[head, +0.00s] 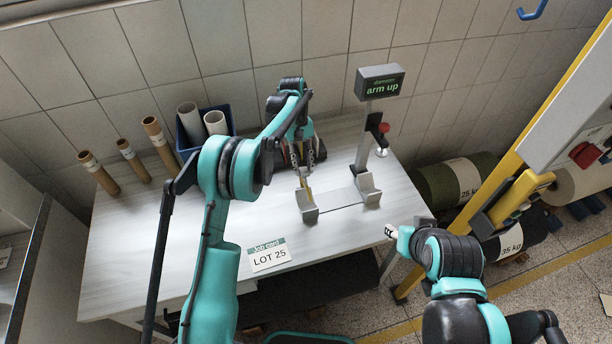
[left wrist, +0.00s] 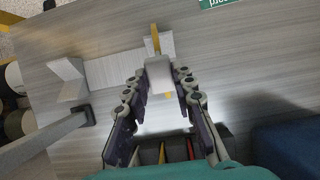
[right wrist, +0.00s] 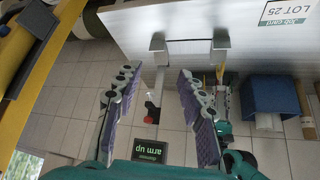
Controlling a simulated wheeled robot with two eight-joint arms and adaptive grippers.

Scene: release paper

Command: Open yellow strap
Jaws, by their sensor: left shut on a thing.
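The yellow strap (head: 308,184) stands at the left cradle bracket (head: 309,213) of the dispenser on the table. My left gripper (head: 303,168) is over that bracket with its fingers pointing down. In the left wrist view its fingers (left wrist: 163,88) are closed on a pale grey block, and the yellow strap (left wrist: 155,38) shows beyond and below this block. How the block joins the strap is hidden. In the right wrist view my right gripper (right wrist: 157,82) is open and empty, apart from the dispenser. The strap also shows there (right wrist: 219,73).
The dispenser has a right bracket (head: 368,190), a post with a red knob (head: 384,128) and an "arm up" sign (head: 381,83). A lot card (head: 268,255) lies at the table front. A blue bin (head: 232,115) with paper rolls is at the back left.

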